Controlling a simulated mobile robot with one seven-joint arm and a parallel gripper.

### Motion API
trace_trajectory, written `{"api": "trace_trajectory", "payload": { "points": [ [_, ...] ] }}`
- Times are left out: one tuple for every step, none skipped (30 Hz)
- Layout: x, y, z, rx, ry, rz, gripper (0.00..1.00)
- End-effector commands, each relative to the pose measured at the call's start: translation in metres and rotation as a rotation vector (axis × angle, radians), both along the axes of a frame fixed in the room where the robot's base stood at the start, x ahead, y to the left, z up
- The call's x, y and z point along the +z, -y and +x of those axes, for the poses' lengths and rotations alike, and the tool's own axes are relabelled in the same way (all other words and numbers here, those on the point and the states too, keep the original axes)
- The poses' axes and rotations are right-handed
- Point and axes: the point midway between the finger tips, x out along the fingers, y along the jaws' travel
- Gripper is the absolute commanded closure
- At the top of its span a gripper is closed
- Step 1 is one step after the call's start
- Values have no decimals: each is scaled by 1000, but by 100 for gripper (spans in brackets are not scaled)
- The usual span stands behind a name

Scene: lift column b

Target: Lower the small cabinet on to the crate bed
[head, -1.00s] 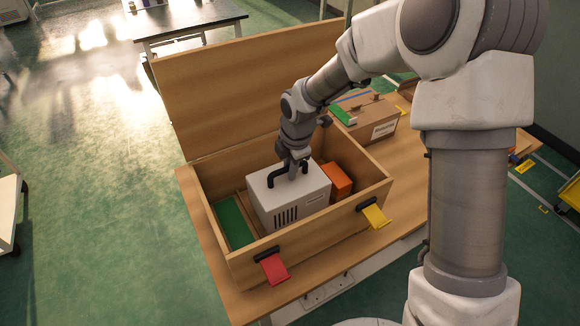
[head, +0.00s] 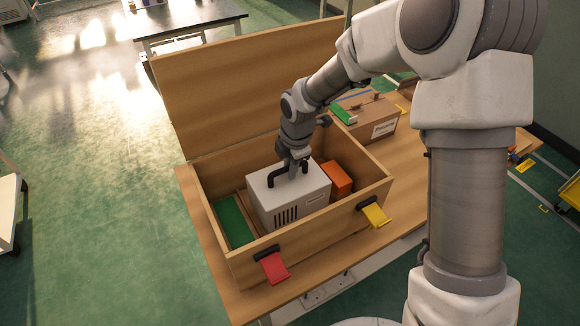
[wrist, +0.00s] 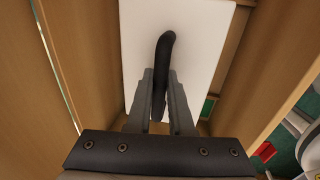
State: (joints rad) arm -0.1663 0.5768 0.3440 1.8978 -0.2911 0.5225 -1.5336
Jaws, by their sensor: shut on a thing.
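The small cabinet (head: 293,207) is a white box with dark vent slots on its front and a black handle on top. It sits inside the open wooden crate (head: 330,222), upright, between a green block and an orange block. Whether its underside touches the crate bed is hidden. My gripper (head: 292,170) is shut on the black handle. In the wrist view, the fingers of my gripper (wrist: 161,98) stand on both sides of the handle (wrist: 165,50), above the white top of the cabinet (wrist: 195,50).
The green block (head: 233,222) lies left of the cabinet and the orange block (head: 338,177) right of it. The crate's lid (head: 250,85) stands open behind. Red (head: 273,267) and yellow (head: 375,215) latches hang on the front wall. A brown case (head: 375,120) stands behind right.

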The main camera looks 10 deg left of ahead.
Motion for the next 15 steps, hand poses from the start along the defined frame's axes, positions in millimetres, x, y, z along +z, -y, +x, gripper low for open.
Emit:
{"api": "trace_trajectory", "payload": {
  "points": [
    [1, -1, 1, 0, 5, 3, 100],
    [1, -1, 1, 0, 5, 3, 100],
    [1, -1, 1, 0, 5, 3, 100],
    [0, -1, 1, 0, 5, 3, 100],
    [0, -1, 1, 0, 5, 2, 100],
    [0, -1, 1, 0, 5, 2, 100],
    [-1, -1, 1, 0, 5, 2, 100],
    [-1, -1, 1, 0, 5, 2, 100],
    [-1, -1, 1, 0, 5, 2, 100],
    [-2, -1, 1, 0, 5, 2, 100],
    [-2, -1, 1, 0, 5, 2, 100],
    [-2, -1, 1, 0, 5, 2, 100],
    [-3, -1, 1, 0, 5, 2, 100],
    [-3, -1, 1, 0, 5, 2, 100],
    [-3, -1, 1, 0, 5, 2, 100]
  ]
}}
